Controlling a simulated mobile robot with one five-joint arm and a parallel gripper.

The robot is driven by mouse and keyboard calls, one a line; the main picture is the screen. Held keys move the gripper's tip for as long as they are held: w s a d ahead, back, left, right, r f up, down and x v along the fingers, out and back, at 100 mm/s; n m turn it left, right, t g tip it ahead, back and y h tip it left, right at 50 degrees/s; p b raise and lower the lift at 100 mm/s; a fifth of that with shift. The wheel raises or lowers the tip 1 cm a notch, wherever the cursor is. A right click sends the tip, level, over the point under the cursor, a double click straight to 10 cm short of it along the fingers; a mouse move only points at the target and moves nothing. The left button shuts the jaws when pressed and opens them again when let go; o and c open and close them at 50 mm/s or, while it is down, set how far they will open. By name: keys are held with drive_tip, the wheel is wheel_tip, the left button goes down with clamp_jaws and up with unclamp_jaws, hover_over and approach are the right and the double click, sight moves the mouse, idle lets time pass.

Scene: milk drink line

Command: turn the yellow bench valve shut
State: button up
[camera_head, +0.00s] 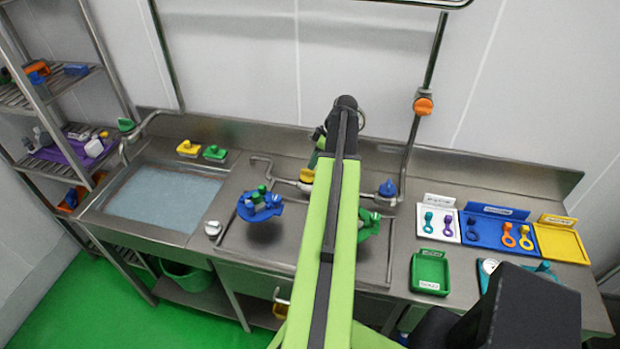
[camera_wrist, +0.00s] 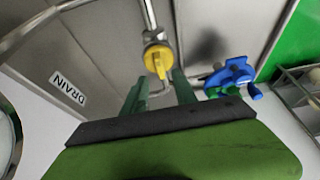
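The yellow bench valve (camera_wrist: 157,60) sits on a steel pipe in the wrist view, just beyond my fingertips. In the head view its yellow handle (camera_head: 307,175) shows partly, left of my arm, on the pipe at the back of the bench. My gripper (camera_wrist: 161,86) has its two green fingers apart with nothing between them. The valve lies ahead of the gap between them, and I see no clear contact. In the head view my arm hides much of the area around the gripper. I cannot tell how far the handle is turned.
A blue valve (camera_head: 388,188) stands right of my arm, and an orange valve (camera_head: 423,105) is on the upright pipe. A blue clustered part (camera_head: 259,205) is on the bench at left. A water-filled sink (camera_head: 165,193) lies farther left; trays (camera_head: 563,243) stand at right.

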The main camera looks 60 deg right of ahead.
sight(308, 170)
drive_tip(key=b+x, duration=0.3)
drive_tip(key=x, duration=0.2)
clamp_jaws()
